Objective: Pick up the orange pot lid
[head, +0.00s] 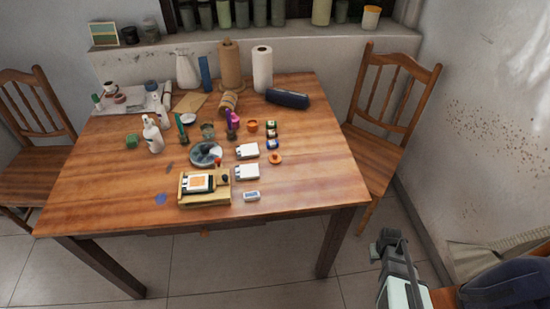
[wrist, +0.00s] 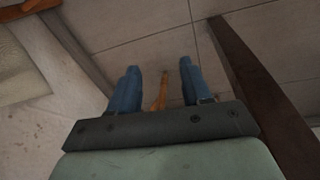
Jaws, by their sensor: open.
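A small orange lid (head: 275,158) with a knob lies on the right part of the wooden table (head: 310,180), right of the white boxes. A small orange pot (head: 252,126) stands a little behind it. My gripper (head: 384,237) is low at the right, beyond the table's right edge and well apart from the lid. In the wrist view my gripper (wrist: 160,78) shows two blue fingers spread wide with nothing held between them. Floor tiles and a brown table leg show there; the lid does not.
White boxes (head: 247,151), small jars (head: 271,128) and a white eraser-like block (head: 251,196) lie near the lid. A dark blue case (head: 287,97) lies behind. A wooden chair (head: 390,115) stands right of the table. The table's front right is bare.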

